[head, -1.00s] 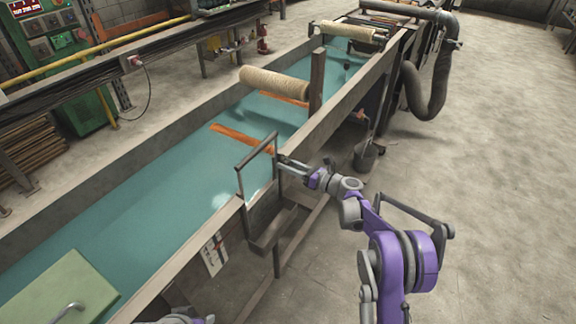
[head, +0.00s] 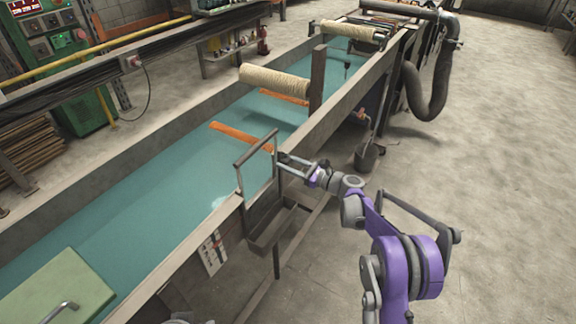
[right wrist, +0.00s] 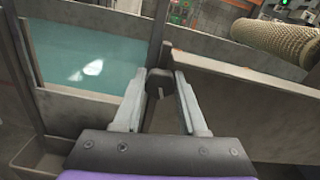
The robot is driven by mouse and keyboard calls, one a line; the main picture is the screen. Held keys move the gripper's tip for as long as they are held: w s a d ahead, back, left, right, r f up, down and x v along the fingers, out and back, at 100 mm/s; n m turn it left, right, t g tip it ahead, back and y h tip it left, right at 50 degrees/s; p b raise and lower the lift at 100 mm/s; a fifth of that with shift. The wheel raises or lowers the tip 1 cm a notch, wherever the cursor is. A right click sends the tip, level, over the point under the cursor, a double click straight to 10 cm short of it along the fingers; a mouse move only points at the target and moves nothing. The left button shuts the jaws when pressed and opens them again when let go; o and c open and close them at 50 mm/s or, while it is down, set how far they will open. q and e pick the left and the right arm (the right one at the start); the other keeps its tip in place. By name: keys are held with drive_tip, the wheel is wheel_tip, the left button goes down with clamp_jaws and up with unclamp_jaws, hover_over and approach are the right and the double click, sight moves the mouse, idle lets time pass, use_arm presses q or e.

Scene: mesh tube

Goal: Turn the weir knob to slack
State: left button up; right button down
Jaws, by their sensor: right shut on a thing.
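The weir knob (right wrist: 159,82) is a small dark knob with a pale pointer line, seen in the right wrist view between my fingertips. My right gripper (right wrist: 158,88) is shut on it, one finger on each side. In the head view my right gripper (head: 281,159) is at the weir frame (head: 256,160) on the tank's near wall, and the knob is too small to tell there. The pointer line looks roughly upright in the wrist picture. Any scale marks around the knob are hidden or not readable. My left gripper is not clearly visible.
The long tank (head: 345,100) holds teal water with orange bars (head: 240,137) and a mesh roller (head: 275,81) above it. A small trough (head: 270,232) hangs below the weir. A bucket (head: 367,156) stands beyond my arm. The floor at right is clear.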

drive_tip(key=shift+n+b, duration=0.3)
drive_tip(key=shift+n, duration=0.8)
drive_tip(key=shift+c, duration=2.3)
unclamp_jaws()
drive_tip(key=v, duration=1.1)
drive_tip(key=shift+b, duration=0.45)
